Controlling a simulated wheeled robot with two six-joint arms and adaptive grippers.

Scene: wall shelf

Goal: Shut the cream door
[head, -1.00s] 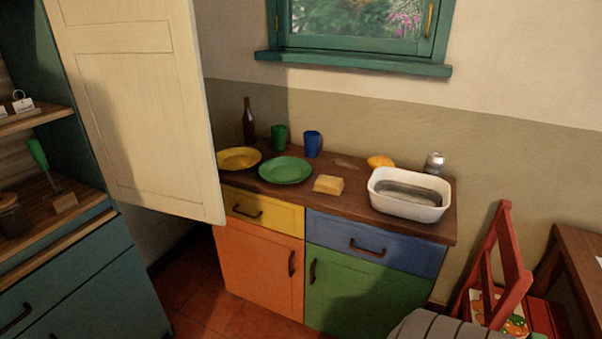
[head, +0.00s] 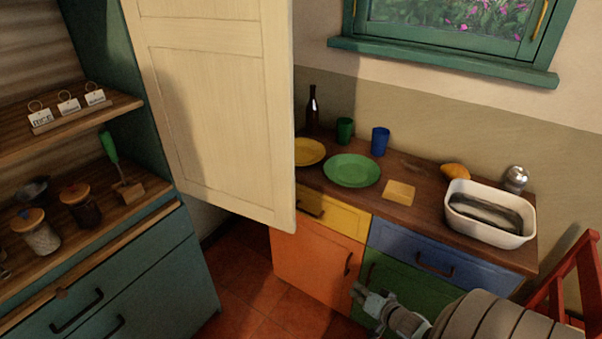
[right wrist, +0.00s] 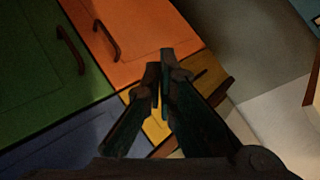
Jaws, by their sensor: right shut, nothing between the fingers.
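The cream door (head: 215,100) stands open on the teal wall cupboard at the left in the head view. It swings out to the right, and its lower right corner hangs in front of the coloured counter. A pale panel at the right edge of the right wrist view (right wrist: 265,115) may be part of it; I cannot tell. My right gripper (head: 358,290) is low in the head view, in front of the green cabinet door and apart from the cream door. In the right wrist view its fingers (right wrist: 158,75) are together and empty. My left gripper is out of view.
The teal cupboard's shelves (head: 70,130) hold labelled tags, jars and a green-handled tool. The counter (head: 420,212) holds plates, cups, a bottle, a sponge-like block and a white basin (head: 490,228). A red chair (head: 565,275) stands at the right. Red floor tiles (head: 245,285) show between cupboard and counter.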

